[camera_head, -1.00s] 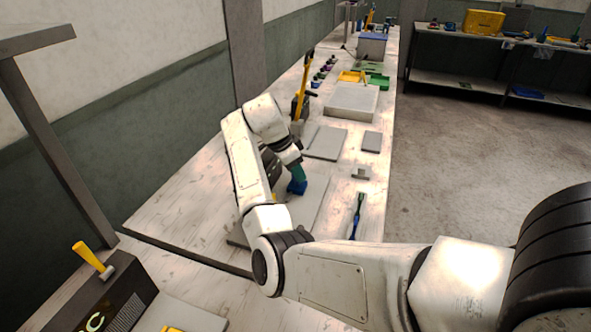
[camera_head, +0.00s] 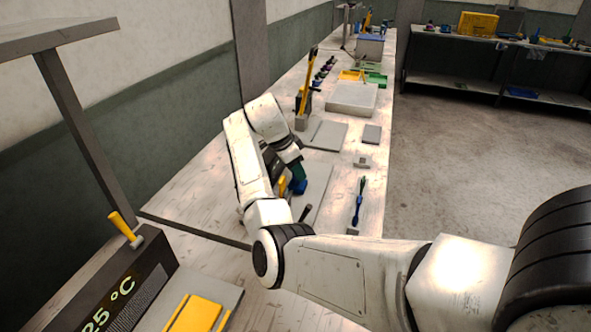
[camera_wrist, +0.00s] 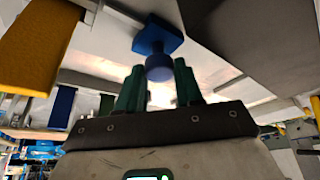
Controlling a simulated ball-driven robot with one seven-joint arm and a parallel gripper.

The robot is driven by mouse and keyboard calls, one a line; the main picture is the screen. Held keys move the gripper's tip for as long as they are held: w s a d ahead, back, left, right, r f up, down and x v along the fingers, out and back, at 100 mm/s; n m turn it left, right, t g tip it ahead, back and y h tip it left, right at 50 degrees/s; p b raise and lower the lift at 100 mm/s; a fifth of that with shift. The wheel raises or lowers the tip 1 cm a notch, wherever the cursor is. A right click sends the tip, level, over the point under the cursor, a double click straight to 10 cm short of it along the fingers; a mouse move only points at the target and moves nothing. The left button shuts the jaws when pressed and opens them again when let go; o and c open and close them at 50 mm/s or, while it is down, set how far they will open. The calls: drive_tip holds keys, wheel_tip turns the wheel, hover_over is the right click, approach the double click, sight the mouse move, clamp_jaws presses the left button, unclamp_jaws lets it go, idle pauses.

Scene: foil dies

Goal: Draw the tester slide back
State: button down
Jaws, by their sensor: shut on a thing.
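In the wrist view a blue knob (camera_wrist: 158,67) on a square blue plate stands between the green fingers of my gripper (camera_wrist: 159,80). The fingers are shut on the knob. In the head view my gripper (camera_head: 299,174) points down over the bench, with the blue piece (camera_head: 300,187) just under it. A flat grey plate (camera_head: 318,182) lies beside and under it, partly hidden by my arm. A yellow upright piece (camera_head: 282,187) shows just left of the blue piece. I cannot tell which part is the tester slide.
A dark box (camera_head: 150,262) with a "25 °C" display and a yellow-handled lever (camera_head: 123,228) stands at the near left. A blue and black tool (camera_head: 358,202) and a small grey block (camera_head: 362,162) lie right of my gripper. Flat grey plates lie beyond.

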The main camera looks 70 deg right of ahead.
drive_tip(key=shift+a, duration=0.1)
drive_tip(key=c, duration=0.8)
unclamp_jaws()
drive_tip(key=shift+a, duration=0.2)
drive_tip(key=b+v, duration=0.1)
drive_tip(key=v, duration=0.9)
drive_tip(key=shift+w+r, duration=0.15)
drive_tip(key=shift+r, duration=0.25)
